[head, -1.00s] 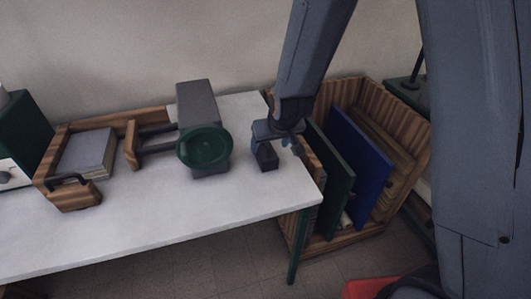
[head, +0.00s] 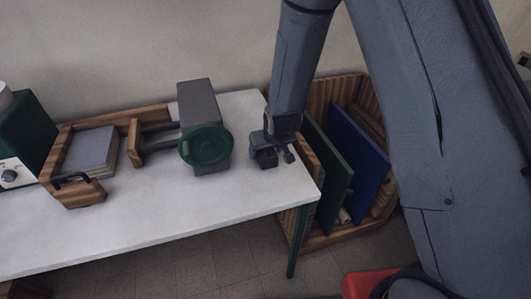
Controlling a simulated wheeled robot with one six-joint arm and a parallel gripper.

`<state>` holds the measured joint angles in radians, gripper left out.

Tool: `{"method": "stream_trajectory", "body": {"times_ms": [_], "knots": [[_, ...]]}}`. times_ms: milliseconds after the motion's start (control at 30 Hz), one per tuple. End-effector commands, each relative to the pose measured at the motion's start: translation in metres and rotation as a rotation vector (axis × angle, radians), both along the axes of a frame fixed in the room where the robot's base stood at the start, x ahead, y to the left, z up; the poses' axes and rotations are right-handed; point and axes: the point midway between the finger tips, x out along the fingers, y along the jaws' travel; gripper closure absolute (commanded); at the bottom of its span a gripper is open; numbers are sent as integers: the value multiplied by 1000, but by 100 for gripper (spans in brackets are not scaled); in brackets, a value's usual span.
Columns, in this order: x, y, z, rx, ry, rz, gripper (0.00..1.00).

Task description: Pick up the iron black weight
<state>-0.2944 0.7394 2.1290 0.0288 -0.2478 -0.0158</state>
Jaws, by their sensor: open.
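A small dark block (head: 267,160), which looks like the iron black weight, sits near the right end of the white table in the head view. It is dark and partly covered by my gripper (head: 277,153), so its edges are hard to tell from a finger. My gripper points down right over it and is open. One finger shows just right of the block. I cannot tell whether the fingers touch it.
A grey press with a green wheel (head: 207,146) stands close left of my gripper. A wooden tray (head: 83,193) with a grey book block lies further left. A wooden crate (head: 331,240) with green and blue boards stands beyond the table's right edge. The table's front (head: 150,222) is clear.

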Motion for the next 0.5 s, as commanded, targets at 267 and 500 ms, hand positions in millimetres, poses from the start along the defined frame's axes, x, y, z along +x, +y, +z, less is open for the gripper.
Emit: {"method": "stream_trajectory", "body": {"times_ms": [267,500], "knots": [[0,0,0,0,0,0,50],[0,0,0,0,0,0,90]]}}
